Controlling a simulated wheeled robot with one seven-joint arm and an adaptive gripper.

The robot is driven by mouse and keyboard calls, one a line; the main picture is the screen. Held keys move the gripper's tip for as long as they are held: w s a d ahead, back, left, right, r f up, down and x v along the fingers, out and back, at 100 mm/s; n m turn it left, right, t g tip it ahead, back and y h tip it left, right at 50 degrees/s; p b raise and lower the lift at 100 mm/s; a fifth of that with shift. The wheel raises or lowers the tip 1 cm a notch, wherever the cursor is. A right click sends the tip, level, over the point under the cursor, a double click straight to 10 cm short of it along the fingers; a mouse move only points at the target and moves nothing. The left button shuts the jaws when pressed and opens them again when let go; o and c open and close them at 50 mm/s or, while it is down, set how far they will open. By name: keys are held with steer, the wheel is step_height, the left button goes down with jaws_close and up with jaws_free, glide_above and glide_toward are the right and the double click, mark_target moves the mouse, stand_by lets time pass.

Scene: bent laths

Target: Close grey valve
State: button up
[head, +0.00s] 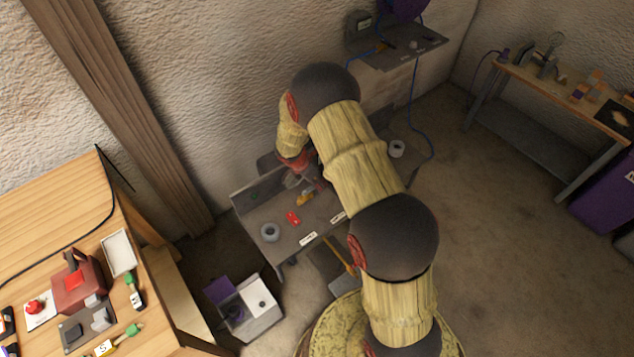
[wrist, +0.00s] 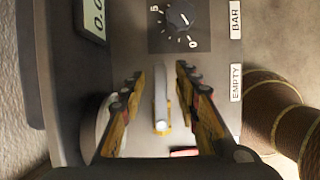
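The grey valve shows in the wrist view as a narrow grey lever (wrist: 161,92) on a yellow base. It stands between the fingers of my gripper (wrist: 159,74), running up and down the picture. My gripper is open, with one finger on each side of the lever and a visible gap to both. In the head view my gripper (head: 308,180) is low over the grey bench (head: 262,207), and my arm hides part of the bench. Whether the lever is in its open or closed position I cannot tell.
Near the fingertips in the wrist view are a black dial (wrist: 181,17), a display (wrist: 92,15) and an EMPTY label (wrist: 236,82). A red part (head: 293,217) and a grey round part (head: 270,232) are on the bench. A wooden table (head: 50,210) stands left.

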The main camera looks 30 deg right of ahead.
steer(key=shift+c, duration=1.4)
jaws_close()
